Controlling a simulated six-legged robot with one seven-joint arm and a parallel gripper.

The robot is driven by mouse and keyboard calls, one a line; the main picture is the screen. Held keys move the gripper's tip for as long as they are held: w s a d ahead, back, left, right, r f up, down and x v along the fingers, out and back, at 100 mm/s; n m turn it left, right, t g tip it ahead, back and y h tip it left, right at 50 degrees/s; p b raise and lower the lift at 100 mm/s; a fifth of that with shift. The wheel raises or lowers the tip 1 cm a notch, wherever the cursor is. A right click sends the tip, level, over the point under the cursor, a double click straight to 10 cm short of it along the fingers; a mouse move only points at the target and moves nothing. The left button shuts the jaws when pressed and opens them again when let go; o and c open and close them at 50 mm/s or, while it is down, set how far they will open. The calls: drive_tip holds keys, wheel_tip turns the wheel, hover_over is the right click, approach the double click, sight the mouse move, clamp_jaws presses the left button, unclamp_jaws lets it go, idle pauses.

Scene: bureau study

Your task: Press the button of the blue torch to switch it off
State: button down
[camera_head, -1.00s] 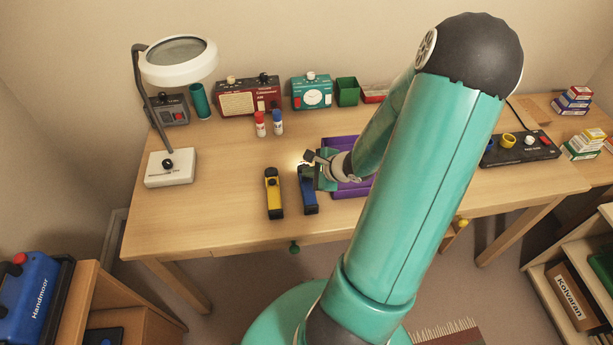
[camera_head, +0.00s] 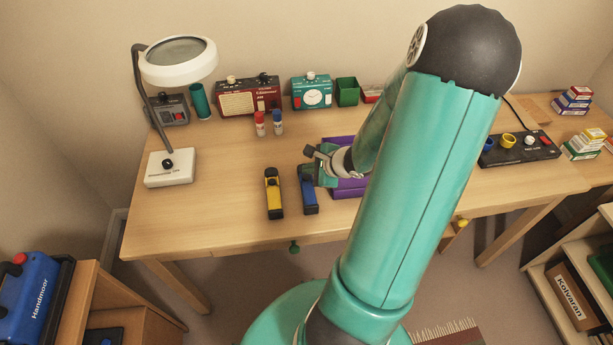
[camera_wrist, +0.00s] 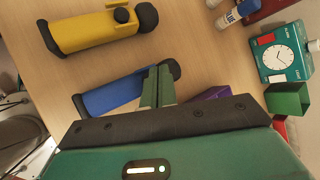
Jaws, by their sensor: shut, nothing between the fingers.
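The blue torch (camera_head: 309,196) lies on the desk, its black head toward the back. It also shows in the wrist view (camera_wrist: 110,94), with the fingers over its head end. My gripper (camera_head: 308,168) is shut and empty above that end and hides the button. In the wrist view its closed green fingertips (camera_wrist: 158,72) overlap the torch; I cannot tell whether they touch it. No glow shows at the torch's head. A yellow torch (camera_head: 273,194) with a black button on top lies to the left, apart from it.
A purple tray (camera_head: 346,188) stands right beside my gripper. Red and blue glue sticks (camera_head: 277,123), radios, a teal clock (camera_head: 312,92) and a green cup (camera_head: 347,92) stand behind. A magnifier lamp (camera_head: 170,168) stands left.

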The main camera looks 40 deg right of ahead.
sight(309, 180)
drive_tip(key=shift+r, duration=2.65)
